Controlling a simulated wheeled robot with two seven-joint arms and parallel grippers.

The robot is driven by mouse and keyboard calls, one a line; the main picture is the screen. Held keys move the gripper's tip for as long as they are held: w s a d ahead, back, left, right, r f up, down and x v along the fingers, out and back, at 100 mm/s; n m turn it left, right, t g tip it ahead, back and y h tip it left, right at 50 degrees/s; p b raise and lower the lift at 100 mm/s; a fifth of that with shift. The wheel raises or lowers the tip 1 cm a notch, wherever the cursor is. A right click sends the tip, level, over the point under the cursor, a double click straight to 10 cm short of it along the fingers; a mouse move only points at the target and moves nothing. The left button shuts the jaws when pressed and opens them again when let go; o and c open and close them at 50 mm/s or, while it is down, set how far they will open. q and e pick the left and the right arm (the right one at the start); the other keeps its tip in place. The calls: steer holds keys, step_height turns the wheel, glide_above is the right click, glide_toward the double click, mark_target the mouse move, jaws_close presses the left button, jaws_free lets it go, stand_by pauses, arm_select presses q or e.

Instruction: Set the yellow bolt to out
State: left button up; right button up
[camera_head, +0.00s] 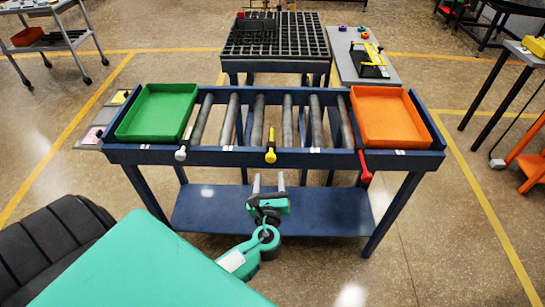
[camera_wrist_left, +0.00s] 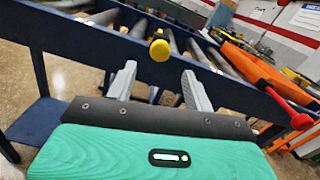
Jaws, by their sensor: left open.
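The yellow bolt (camera_head: 270,147) is a short handle with a round knob at the front rail of the blue roller table (camera_head: 330,158), near its middle. It points toward me. In the left wrist view its knob (camera_wrist_left: 159,50) shows beyond and between the fingers. My left gripper (camera_head: 268,184) is open and empty, in front of the table and lower than the bolt, apart from it. Its two grey fingers (camera_wrist_left: 158,86) are spread wide. My right gripper is not in view.
A white-knobbed bolt (camera_head: 182,152) and a red bolt (camera_head: 365,168) sit left and right on the same rail. A green tray (camera_head: 122,132) and an orange tray (camera_head: 422,137) stand at the table's ends. A lower shelf (camera_head: 330,210) lies beneath.

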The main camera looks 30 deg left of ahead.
mark_target(271, 161)
arm_select(q)
steer(key=p+x, duration=0.1)
steer(key=x, duration=0.8)
steer(key=shift+w+p, duration=0.1)
steer(key=shift+p, duration=0.25)
